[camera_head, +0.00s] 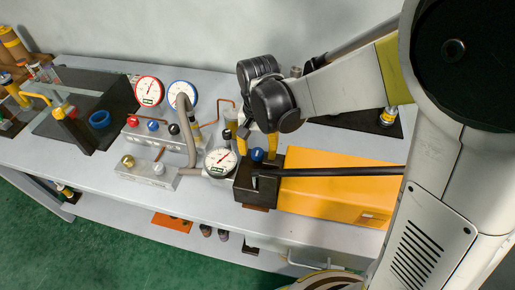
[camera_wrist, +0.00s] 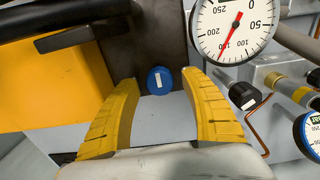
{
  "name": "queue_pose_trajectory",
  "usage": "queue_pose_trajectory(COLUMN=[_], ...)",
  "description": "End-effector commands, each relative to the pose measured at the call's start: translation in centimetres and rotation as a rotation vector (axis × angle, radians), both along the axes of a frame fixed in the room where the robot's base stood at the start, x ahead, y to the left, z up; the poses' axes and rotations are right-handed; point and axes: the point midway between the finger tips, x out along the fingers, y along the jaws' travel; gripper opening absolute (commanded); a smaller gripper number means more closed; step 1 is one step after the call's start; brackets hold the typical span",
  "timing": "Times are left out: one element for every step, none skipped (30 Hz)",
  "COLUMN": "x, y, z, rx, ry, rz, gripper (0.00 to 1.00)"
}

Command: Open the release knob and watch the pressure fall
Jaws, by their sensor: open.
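The release knob (camera_head: 257,154) is a small blue knob on the dark block (camera_head: 243,191) at the end of a yellow hand pump (camera_head: 330,182). My gripper (camera_head: 257,146) is open, with its yellow fingers around the knob's two sides. In the wrist view the blue knob (camera_wrist: 160,80), with a white bar mark, lies between the spread fingertips, with a gap on each side. The white pressure gauge (camera_head: 219,162) stands just left of the block. In the wrist view the gauge (camera_wrist: 235,25) appears upside down, its red needle pointing to the lower left.
A black pump lever (camera_head: 340,172) runs over the yellow body. Behind the gauge is a manifold (camera_head: 150,138) with red, blue and black knobs and red-rimmed and blue-rimmed gauges (camera_head: 148,91). A thick grey hose (camera_head: 187,130) curves near the gauge. The bench front (camera_head: 120,190) is mostly clear.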

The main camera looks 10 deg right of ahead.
Motion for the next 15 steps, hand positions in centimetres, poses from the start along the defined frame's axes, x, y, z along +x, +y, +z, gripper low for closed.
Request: queue_pose_trajectory(x=[0.00,0.00,0.00,0.00,0.00,0.01,0.00,0.00,0.01,0.01,0.00,0.00,0.00,0.00,0.00], y=[0.00,0.00,0.00,0.00,0.00,0.00,0.00,0.00,0.00,0.00,0.00,0.00,0.00,0.00,0.00], z=[0.02,0.02,0.03,0.03,0.03,0.03,0.03,0.03,0.03,0.03,0.03,0.02,0.02,0.02,0.02], rx=[0.000,0.000,0.000,0.000,0.000,0.000,0.000,0.000,0.000,0.000,0.000,0.000,0.000,0.000,0.000], ry=[0.000,0.000,0.000,0.000,0.000,0.000,0.000,0.000,0.000,0.000,0.000,0.000,0.000,0.000,0.000], rz=[0.000,0.000,0.000,0.000,0.000,0.000,0.000,0.000,0.000,0.000,0.000,0.000,0.001,0.003,0.006], gripper=[0.53,0.49,0.37,0.27,0.18,0.06,0.00,0.00,0.00,0.00,0.00,0.00,0.00,0.00,0.00])
